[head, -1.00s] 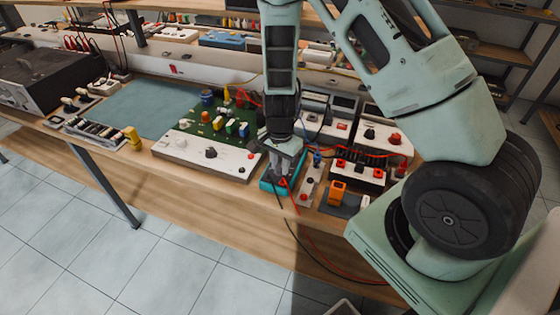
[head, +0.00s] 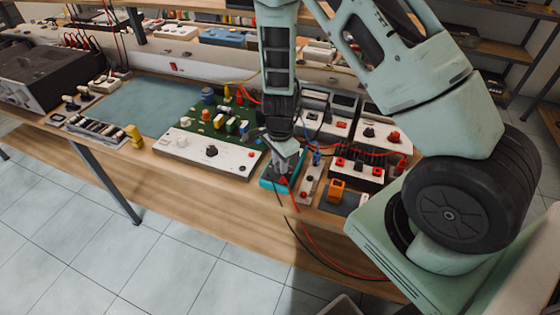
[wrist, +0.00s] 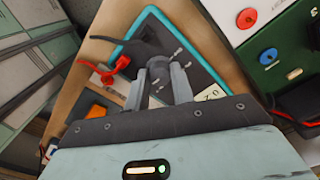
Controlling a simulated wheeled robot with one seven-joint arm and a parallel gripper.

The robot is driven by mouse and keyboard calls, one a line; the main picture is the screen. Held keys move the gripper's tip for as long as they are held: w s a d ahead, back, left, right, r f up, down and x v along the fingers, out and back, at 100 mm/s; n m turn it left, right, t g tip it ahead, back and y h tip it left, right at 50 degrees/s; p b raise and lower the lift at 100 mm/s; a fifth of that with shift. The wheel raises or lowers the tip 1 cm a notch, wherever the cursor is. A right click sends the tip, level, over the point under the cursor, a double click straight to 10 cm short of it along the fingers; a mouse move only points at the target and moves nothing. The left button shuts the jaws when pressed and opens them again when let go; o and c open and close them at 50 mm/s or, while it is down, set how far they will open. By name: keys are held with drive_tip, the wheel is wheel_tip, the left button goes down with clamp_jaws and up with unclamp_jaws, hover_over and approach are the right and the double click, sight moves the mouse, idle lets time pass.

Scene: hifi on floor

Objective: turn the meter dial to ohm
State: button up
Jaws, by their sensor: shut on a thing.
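The meter (head: 267,183) is a dark-faced box with a teal rim, lying near the front edge of the bench. It also shows in the wrist view (wrist: 178,42), with small white marks around its dial. My gripper (head: 283,172) points down onto the meter's face. In the wrist view my gripper (wrist: 160,66) is shut on the dial, and its fingers hide most of it. The ohm mark and the dial's setting cannot be made out. A red plug (wrist: 107,73) and a black plug are at one end of the meter.
A white-fronted panel with a green circuit board (head: 208,152) stands left of the meter. A narrow white box (head: 311,185) and an orange part (head: 336,190) are close on its right. Red and black leads hang over the front edge.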

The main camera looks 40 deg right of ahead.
drive_tip(key=o, duration=1)
wheel_tip(320, 180, up, 18)
drive_tip(key=p, duration=0.1)
drive_tip(key=shift+f, duration=0.25)
